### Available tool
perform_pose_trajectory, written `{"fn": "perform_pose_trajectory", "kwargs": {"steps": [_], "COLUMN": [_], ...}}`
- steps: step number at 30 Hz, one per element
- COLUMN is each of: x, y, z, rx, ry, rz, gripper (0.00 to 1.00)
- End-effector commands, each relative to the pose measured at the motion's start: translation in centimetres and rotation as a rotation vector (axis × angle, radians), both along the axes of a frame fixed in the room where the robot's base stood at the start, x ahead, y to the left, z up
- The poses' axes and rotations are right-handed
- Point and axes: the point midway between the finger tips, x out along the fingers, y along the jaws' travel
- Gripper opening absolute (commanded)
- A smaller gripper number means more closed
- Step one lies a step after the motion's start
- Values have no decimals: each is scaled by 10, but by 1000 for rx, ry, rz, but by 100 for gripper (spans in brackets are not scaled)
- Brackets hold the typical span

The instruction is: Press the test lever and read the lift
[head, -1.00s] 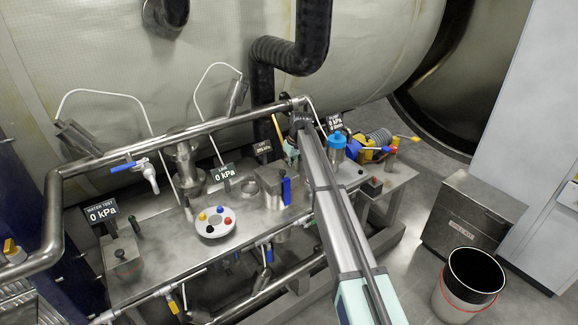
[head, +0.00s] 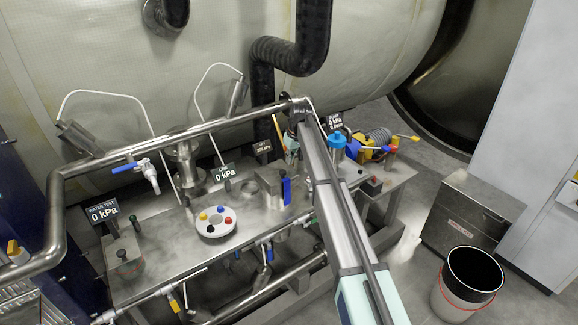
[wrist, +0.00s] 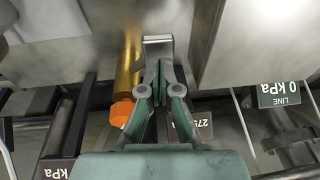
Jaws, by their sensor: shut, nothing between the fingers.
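In the wrist view my gripper (wrist: 159,72) is shut and empty. Its fingertips meet at the edge of a flat metal tab (wrist: 158,42), which looks like the test lever; I cannot tell whether they press it. A brass cylinder (wrist: 131,62) with an orange cap (wrist: 121,113) stands just left of the fingers. A display (wrist: 203,124) behind the gripper shows upside-down digits that look like 275, partly hidden. In the head view the small lift display (head: 262,147) stands behind the bench, its text blurred. My arm hides much of the lever area there.
The steel bench (head: 165,240) carries a white disc with coloured knobs (head: 215,222). The line display (head: 226,173) and water test display (head: 103,213) read 0 kPa. A pipe rail (head: 210,127) crosses above. A bucket (head: 466,285) and metal box (head: 462,215) stand at right.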

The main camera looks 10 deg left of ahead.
Motion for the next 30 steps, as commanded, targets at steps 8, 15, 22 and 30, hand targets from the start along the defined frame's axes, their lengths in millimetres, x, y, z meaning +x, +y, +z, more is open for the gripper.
{"fn": "perform_pose_trajectory", "kwargs": {"steps": [8, 15, 22, 30], "x": [3, 5, 5, 3], "y": [0, 0, 0, -2], "z": [28, 49, 58, 55], "rx": [0, 0, 0, 0], "ry": [0, 0, 0, 1], "rz": [0, 0, 0, -3], "gripper": [0, 0, 0, 0]}}
